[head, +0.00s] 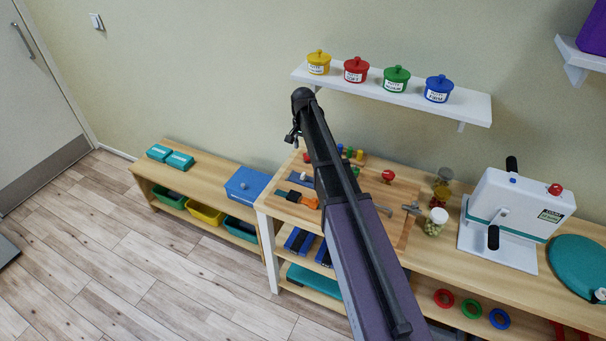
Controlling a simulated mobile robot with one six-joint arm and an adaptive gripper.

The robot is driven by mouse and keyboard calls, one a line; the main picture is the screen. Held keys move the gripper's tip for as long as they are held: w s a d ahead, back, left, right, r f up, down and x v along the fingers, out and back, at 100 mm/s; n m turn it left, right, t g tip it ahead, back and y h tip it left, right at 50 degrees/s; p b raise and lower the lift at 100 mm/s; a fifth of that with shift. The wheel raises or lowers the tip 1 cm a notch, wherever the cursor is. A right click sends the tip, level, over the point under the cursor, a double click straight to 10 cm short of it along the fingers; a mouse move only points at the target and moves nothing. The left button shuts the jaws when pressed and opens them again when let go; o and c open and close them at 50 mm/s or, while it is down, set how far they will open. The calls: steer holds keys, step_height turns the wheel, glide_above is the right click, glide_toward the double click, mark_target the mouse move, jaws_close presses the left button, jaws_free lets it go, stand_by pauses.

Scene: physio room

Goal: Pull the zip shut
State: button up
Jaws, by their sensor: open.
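A wooden board with several fasteners and fittings (405,190) lies on the near end of the long wooden bench. On its left part are a dark blue strip with a small white piece (300,178) and an orange-and-black strap (304,199). The strip may hold the zip, but its slider is too small to make out. My gripper (291,137) shows only as a small dark part beside the arm's far end. It looks open and empty, above and behind the board's left side. My arm hides the board's middle.
A shelf (475,106) with yellow, red, green and blue pots hangs behind my arm. A jar (435,222) and a white press (512,215) stand right of the board. A lower bench (215,183) with a blue box stands left.

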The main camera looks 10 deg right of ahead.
mark_target(303, 174)
steer(key=shift+f, duration=0.15)
step_height(303, 174, down, 14)
steer(key=b, duration=1.3)
steer(key=shift+r+b, duration=0.25)
steer(key=shift+b, duration=0.15)
jaws_close()
